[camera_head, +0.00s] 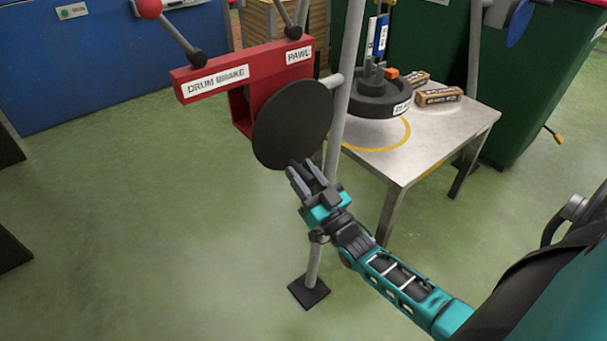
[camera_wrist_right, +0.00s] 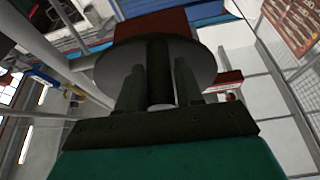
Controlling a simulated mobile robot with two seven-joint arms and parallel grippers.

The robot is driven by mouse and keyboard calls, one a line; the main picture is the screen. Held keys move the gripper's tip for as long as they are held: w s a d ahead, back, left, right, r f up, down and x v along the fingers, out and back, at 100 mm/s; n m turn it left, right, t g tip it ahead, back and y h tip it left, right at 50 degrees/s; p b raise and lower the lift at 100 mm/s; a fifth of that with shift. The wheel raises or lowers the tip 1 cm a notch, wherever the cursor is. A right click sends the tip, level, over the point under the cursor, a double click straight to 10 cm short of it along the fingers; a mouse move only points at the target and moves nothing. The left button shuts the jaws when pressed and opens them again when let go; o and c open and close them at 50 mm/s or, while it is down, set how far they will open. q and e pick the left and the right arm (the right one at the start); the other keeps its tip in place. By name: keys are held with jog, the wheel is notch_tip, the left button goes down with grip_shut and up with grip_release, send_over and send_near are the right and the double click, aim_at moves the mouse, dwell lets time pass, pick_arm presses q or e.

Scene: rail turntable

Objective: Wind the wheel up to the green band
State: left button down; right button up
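The wheel (camera_head: 292,122) is a dark round disc on the front of a red housing, facing me. Its broad face also shows in the right wrist view (camera_wrist_right: 105,70). A dark upright grip (camera_wrist_right: 160,72) stands out from the disc near its edge. My right gripper (camera_head: 307,172) is at the disc's lower edge; in the right wrist view its two fingers (camera_wrist_right: 160,88) stand on either side of the grip, with what look like narrow gaps. I make out no green band in either view. My left gripper is not in view.
A red beam (camera_head: 240,72) above the wheel bears levers labelled DRUM BRAKE and PAWL. A grey post (camera_head: 318,230) stands behind the wheel. A metal table (camera_head: 440,135) at right holds a round dark weight (camera_head: 372,100) and small boxes.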

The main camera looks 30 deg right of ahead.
grip_shut()
pick_arm(q)
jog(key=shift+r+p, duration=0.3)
jog(key=shift+p, duration=0.15)
pick_arm(e)
jog(key=shift+a+r+m+h, duration=0.1)
jog(key=shift+a+m+h, duration=0.35)
jog(key=shift+m, duration=0.25)
